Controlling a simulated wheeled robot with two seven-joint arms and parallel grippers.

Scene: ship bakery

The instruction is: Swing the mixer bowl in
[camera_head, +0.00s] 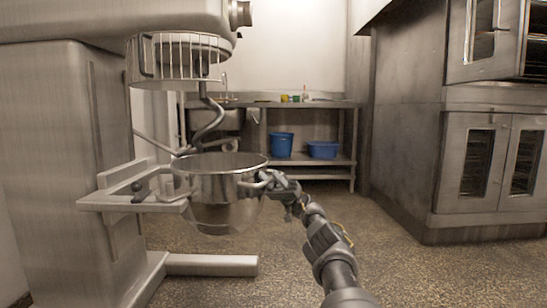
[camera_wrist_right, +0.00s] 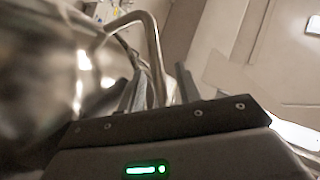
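The mixer bowl (camera_head: 222,187) is a shiny steel bowl. It sits in the bowl support (camera_head: 140,200) of the big mixer (camera_head: 60,130), below and to the right of the curved mixing hook (camera_head: 207,125) and the wire guard (camera_head: 180,62). A looped handle (camera_head: 252,187) sticks out from the bowl's right side. My right gripper (camera_head: 268,184) is at this handle. In the right wrist view, the bent handle bar (camera_wrist_right: 152,50) runs down between the two close-set fingers of my right gripper (camera_wrist_right: 158,92), which look shut on it. The bowl's blurred wall (camera_wrist_right: 50,80) fills the left. My left gripper is not in view.
The mixer's foot (camera_head: 210,264) reaches out along the floor below the bowl. A steel table (camera_head: 352,150) with a blue bucket (camera_head: 281,145) and a blue tub (camera_head: 322,150) stands behind. Ovens (camera_head: 480,165) stand at the right. The speckled floor between is clear.

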